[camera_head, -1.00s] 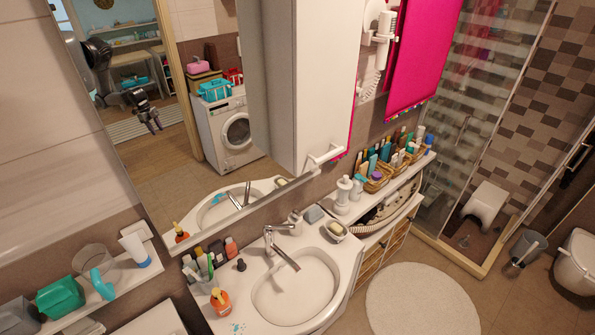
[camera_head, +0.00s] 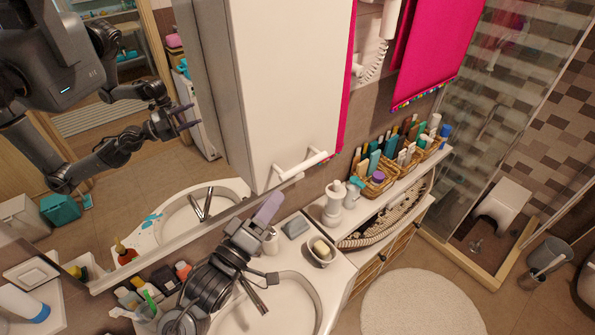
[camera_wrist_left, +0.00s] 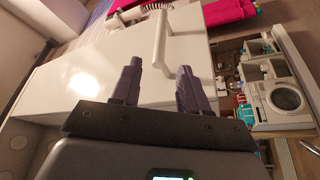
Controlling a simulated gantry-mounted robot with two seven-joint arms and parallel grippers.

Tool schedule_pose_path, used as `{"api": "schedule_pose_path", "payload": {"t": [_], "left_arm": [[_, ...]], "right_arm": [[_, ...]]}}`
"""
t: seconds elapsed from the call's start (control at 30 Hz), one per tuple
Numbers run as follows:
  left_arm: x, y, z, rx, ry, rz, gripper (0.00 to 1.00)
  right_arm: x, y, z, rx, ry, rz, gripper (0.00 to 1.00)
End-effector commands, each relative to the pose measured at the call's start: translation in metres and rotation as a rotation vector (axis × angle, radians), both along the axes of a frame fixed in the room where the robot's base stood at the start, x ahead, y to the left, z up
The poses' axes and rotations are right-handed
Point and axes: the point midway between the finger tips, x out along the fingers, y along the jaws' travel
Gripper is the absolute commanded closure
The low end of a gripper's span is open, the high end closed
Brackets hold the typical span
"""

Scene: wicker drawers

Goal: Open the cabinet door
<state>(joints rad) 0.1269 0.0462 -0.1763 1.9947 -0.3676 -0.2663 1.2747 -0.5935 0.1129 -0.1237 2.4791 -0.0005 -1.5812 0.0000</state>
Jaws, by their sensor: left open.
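The white wall cabinet (camera_head: 285,75) hangs beside the mirror, its tall door shut. A white bar handle (camera_head: 303,166) sticks out near the door's lower edge. In the left wrist view the cabinet (camera_wrist_left: 85,75) shows as a big glossy panel, with the handle (camera_wrist_left: 160,38) beyond the fingertips. My left gripper (camera_head: 268,208) is below and left of the handle in the head view, over the washbasin. It also shows in the left wrist view (camera_wrist_left: 158,75), with its two purple fingers apart and nothing between them. It is clear of the handle. My right gripper is not directly in view.
The mirror (camera_head: 150,180) left of the cabinet reflects my body. Below are the washbasin (camera_head: 295,310), a soap dish (camera_head: 320,254) and a shelf with bottles and baskets (camera_head: 375,180). A pink towel (camera_head: 440,45) hangs to the right.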

Motion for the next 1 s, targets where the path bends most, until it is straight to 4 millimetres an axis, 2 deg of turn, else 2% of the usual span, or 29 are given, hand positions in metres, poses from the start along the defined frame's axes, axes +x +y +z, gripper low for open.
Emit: {"api": "schedule_pose_path", "payload": {"t": [0.2, 0.6, 1.0], "left_arm": [[0.026, -0.016, 0.010, 0.000, 0.000, 0.000, 0.56], [0.073, -0.045, 0.020, 0.000, 0.001, 0.001, 0.56], [0.082, -0.050, 0.021, 0.001, 0.000, 0.001, 0.56]], "right_arm": [[0.005, -0.001, 0.014, 0.000, -0.014, -0.002, 0.57], [0.006, -0.004, 0.027, -0.013, -0.016, 0.004, 0.57], [0.006, -0.004, 0.028, -0.012, -0.017, 0.003, 0.57]]}}
